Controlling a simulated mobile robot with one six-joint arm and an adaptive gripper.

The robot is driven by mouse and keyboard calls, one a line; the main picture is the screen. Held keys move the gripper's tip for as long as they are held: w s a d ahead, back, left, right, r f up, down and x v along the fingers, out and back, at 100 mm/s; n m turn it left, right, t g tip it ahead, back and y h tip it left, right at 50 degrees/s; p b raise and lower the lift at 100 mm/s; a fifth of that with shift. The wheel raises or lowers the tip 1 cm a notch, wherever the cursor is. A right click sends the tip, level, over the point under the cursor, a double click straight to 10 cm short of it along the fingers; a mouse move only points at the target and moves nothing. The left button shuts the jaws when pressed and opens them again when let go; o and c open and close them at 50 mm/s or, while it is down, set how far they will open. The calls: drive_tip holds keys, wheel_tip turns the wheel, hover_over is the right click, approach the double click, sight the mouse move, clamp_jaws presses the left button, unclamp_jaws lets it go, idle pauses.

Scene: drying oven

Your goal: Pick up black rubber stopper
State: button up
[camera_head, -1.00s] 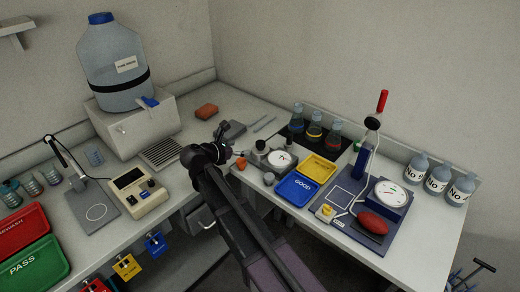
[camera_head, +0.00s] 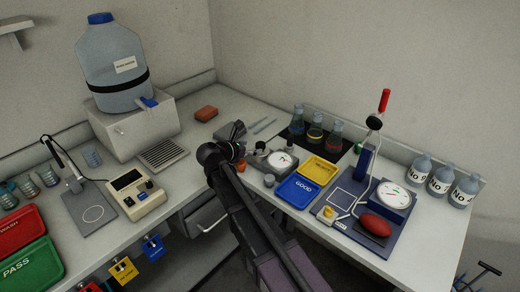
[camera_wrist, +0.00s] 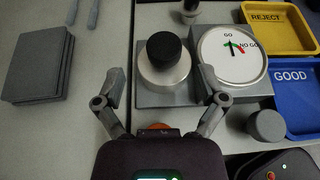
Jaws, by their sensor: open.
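In the wrist view a black rubber stopper (camera_wrist: 164,48) stands upright on a round silver seat (camera_wrist: 165,78) of a grey gauge block. It shows small in the head view (camera_head: 260,146). My gripper (camera_wrist: 160,78) is open, with one finger on each side of the silver seat and the stopper a little beyond the fingertips. Nothing is between the fingers that I can tell is held. In the head view my gripper (camera_head: 243,150) is at the left side of the gauge block and partly hidden by my wrist.
A GO / NO GO dial (camera_wrist: 232,52) adjoins the seat on the right. A grey cylinder (camera_wrist: 267,125) stands near the blue GOOD tray (camera_wrist: 292,78) and yellow REJECT tray (camera_wrist: 275,30). Grey slabs (camera_wrist: 38,65) lie left. Flasks (camera_head: 315,126) stand behind.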

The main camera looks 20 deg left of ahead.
sight(259, 145)
drive_tip(key=shift+b+x, duration=0.6)
drive_tip(key=shift+x, duration=1.4)
drive_tip(key=shift+s+d, duration=0.1)
drive_tip(key=shift+d, duration=0.05)
drive_tip(key=c, duration=1.1)
drive_tip(key=shift+r, duration=0.15)
wheel_tip(259, 145, up, 3)
drive_tip(key=p, duration=0.3)
drive_tip(key=s+d, duration=0.3)
drive_tip(key=s, duration=0.1)
drive_tip(key=s+d+r+p, duration=0.1)
drive_tip(key=s+d, duration=0.2)
drive_tip(key=s, duration=0.2)
drive_tip(key=s+d+p, duration=0.1)
drive_tip(key=s+d, duration=0.2)
drive_tip(key=s, duration=0.1)
drive_tip(key=shift+s+r, duration=0.2)
drive_tip(key=shift+r, duration=0.15)
